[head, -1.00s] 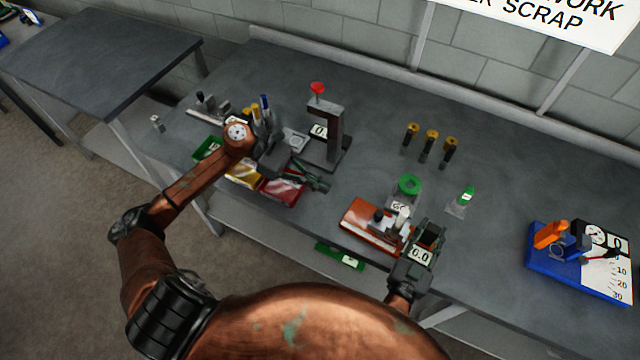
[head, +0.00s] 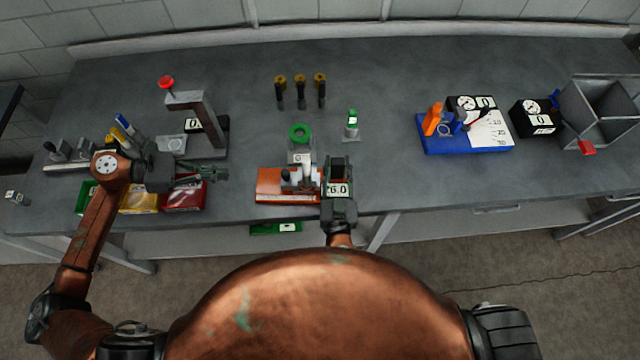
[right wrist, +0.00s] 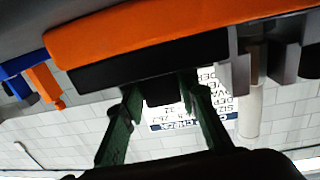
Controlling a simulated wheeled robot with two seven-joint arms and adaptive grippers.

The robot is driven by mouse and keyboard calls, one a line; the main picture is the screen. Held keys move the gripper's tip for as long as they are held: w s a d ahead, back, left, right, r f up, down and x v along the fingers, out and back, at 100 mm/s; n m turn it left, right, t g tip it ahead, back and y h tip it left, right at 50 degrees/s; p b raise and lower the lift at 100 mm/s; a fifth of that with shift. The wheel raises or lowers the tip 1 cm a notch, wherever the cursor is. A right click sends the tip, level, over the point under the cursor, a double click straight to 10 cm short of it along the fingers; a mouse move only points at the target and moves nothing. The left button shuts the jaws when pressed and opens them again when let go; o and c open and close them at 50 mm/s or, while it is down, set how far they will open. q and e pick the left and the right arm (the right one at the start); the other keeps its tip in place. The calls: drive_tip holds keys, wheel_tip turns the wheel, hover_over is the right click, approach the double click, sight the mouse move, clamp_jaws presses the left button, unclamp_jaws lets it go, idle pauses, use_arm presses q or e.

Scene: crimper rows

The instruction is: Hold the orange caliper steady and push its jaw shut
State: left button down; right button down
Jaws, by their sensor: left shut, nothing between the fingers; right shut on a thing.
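The orange caliper (head: 275,182), as I take it, is the orange slab with grey and pale upright parts at the table's front edge. In the right wrist view its orange bar (right wrist: 150,32) spans the top, with a dark strip along it. My right gripper (head: 338,167) is at the caliper's right end. Its green fingers (right wrist: 163,88) are shut on a dark block joined to the caliper. A 6.0 readout (head: 338,190) shows there. My left gripper (head: 213,173) is shut and empty above the red bin, left of and apart from the caliper. The exact jaw gap is hidden.
A press with a red knob (head: 190,98) stands behind my left gripper. A green ring (head: 300,133) and a green-topped bottle (head: 351,122) stand behind the caliper. A blue tray (head: 468,146) is at right. Yellow and red bins (head: 184,194) sit at front left.

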drive_tip(key=shift+d, duration=0.1)
idle(0.3)
drive_tip(key=c, duration=1.4)
unclamp_jaws()
drive_tip(key=shift+c, duration=0.2)
drive_tip(key=shift+s, duration=0.1)
drive_tip(key=s, duration=0.7)
drive_tip(key=shift+s+a, duration=0.15)
drive_tip(key=shift+a, duration=0.25)
drive_tip(key=shift+a, duration=0.1)
